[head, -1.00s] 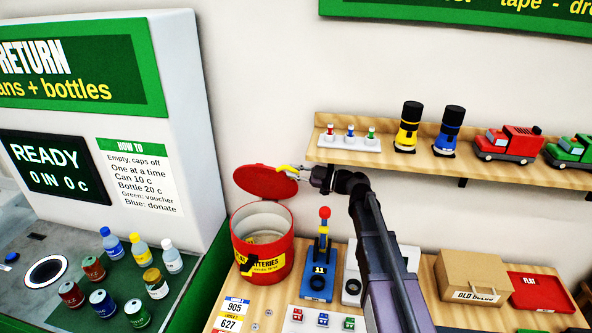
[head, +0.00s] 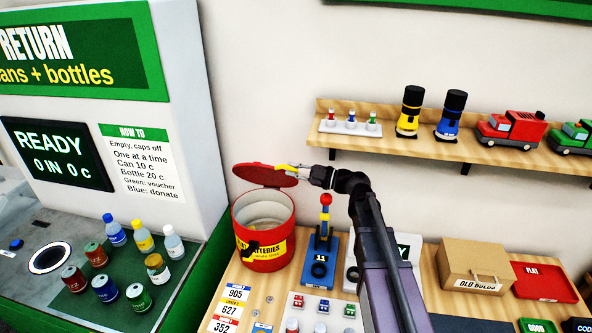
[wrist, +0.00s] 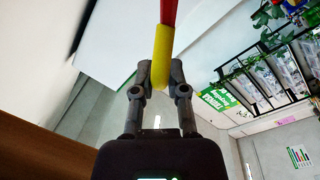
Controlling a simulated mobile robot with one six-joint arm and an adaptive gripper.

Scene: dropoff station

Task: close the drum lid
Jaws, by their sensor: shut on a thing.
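The red drum (head: 263,246) with a yellow batteries label stands on the wooden counter at the centre left in the head view. Its red lid (head: 258,173) is raised above the drum's back, nearly level, and the drum's mouth is open below it. A yellow handle (head: 284,167) sticks out from the lid's right side. It also shows in the wrist view (wrist: 162,55), with a red part above it. My gripper (wrist: 160,75) is shut on the yellow handle, its two fingers on either side of it.
A blue stand with a red knob (head: 321,250) is right of the drum. A shelf (head: 385,142) with lamps and toy trucks runs behind my arm. Cans and bottles (head: 118,250) stand at the left. A cardboard box (head: 475,262) and red tray (head: 545,280) are at the right.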

